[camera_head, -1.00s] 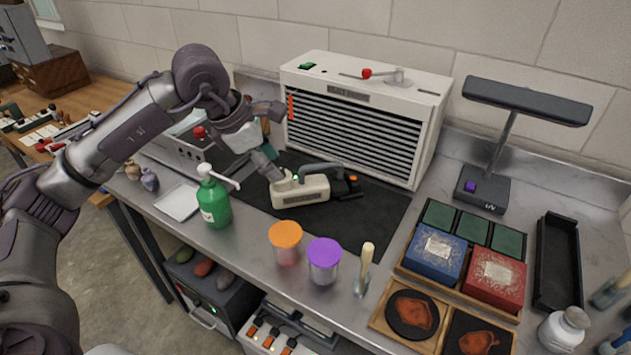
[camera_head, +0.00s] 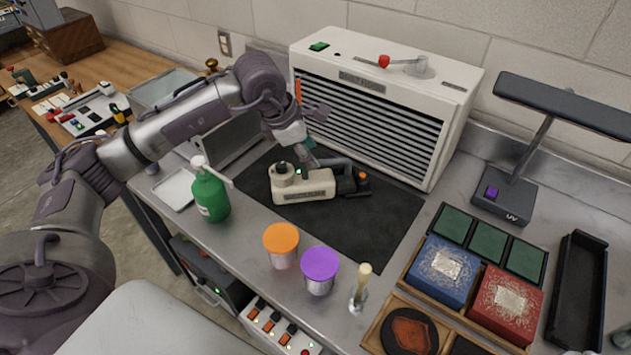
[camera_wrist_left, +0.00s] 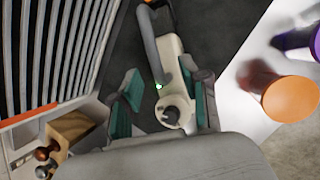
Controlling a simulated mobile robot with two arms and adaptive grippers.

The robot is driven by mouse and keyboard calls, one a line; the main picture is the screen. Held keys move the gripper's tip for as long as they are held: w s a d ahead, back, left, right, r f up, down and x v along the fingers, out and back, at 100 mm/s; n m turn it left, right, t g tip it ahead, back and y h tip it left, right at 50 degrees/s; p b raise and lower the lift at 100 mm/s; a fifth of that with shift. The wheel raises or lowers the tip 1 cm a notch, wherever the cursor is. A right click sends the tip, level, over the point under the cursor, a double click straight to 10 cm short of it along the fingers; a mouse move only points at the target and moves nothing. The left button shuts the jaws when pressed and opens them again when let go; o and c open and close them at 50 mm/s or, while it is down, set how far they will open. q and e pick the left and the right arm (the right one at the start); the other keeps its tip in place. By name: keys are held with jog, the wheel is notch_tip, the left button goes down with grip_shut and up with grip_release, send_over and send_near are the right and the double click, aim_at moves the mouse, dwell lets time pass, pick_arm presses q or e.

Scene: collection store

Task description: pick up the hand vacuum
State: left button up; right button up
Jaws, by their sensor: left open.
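The hand vacuum (camera_head: 303,186) is a cream body with a dark grey handle, lying on a black mat (camera_head: 372,221) in front of the white louvred cabinet. It also shows in the left wrist view (camera_wrist_left: 172,62), its round dark knob toward me. My left gripper (camera_head: 308,160) is open just above and behind the vacuum. In the left wrist view its teal-padded fingers (camera_wrist_left: 167,92) stand on either side of the vacuum's body, with nothing clamped. Whether a finger touches the body, I cannot tell. My right gripper is not in view.
The white louvred cabinet (camera_head: 385,100) stands close behind the vacuum. A green pump bottle (camera_head: 211,197) is left of it. An orange-lidded jar (camera_head: 281,245) and a purple-lidded jar (camera_head: 320,270) stand in front. A UV lamp (camera_head: 510,195) is at right. The mat right of the vacuum is clear.

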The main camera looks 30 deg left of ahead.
aim_at(322, 177)
pick_arm(q)
jog(key=shift+w+f, duration=0.25)
jog(key=shift+f, duration=0.1)
jog(key=p+x, duration=0.2)
jog(key=shift+w+a+f, duration=0.1)
jog(key=shift+a+f, duration=0.15)
jog(key=shift+f, duration=0.05)
jog(key=shift+x, duration=1.15)
jog(key=shift+w+f+p, duration=0.1)
jog(key=shift+f+p, duration=0.1)
jog(key=shift+p, duration=0.1)
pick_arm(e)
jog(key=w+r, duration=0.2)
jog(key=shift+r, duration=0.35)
pick_arm(q)
jog(key=shift+c, duration=0.7)
grip_shut()
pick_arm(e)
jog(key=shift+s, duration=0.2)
pick_arm(q)
jog(key=shift+r, duration=0.1)
